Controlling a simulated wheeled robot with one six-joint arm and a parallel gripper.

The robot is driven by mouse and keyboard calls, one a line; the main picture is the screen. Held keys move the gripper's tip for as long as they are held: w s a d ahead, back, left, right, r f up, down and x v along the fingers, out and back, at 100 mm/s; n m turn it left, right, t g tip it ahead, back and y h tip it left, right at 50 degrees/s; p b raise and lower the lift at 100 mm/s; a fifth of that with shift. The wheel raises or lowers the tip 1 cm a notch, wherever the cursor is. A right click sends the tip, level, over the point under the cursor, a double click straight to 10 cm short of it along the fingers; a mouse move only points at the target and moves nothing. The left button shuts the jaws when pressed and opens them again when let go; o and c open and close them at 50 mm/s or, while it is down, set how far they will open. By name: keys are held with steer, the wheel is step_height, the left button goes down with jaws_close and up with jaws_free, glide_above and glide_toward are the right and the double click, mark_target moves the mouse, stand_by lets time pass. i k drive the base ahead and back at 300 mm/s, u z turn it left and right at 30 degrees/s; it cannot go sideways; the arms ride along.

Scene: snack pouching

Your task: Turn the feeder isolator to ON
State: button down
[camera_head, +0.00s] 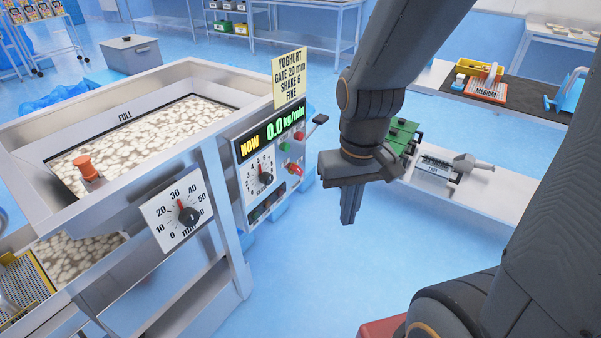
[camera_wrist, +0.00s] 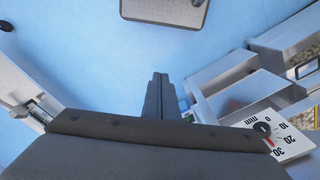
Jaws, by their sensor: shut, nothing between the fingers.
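A grey control panel (camera_head: 246,190) is on the feeder's side in the head view. Its display (camera_head: 275,132) reads "NOW 0.0 kg/min". A small red and yellow switch (camera_head: 293,168) at the panel's right looks like the isolator, but its position is too small to read. A black dial (camera_head: 262,170) is to its left. My gripper (camera_head: 348,220) hangs pointing down, right of the panel, apart from it and over the floor. Its fingers are together and empty. In the wrist view the closed fingers (camera_wrist: 159,82) point at bare floor, and the switch is not clearly seen.
The feeder hopper (camera_head: 120,75), marked FULL, fills the left. Its mm dial (camera_head: 187,214) points near 30. A card (camera_head: 289,78) reads "YOGHURT GATE 20 mm SHAKE 6 FINE". A white bench (camera_head: 480,203) with a green device (camera_head: 403,135) stands at the right. Blue floor between is clear.

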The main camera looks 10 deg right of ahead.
mark_target(294, 168)
steer(key=u, duration=0.8)
steer(key=k, duration=0.7)
steer(key=z, duration=1.05)
steer(key=i, duration=0.5)
steer(key=z, duration=0.05)
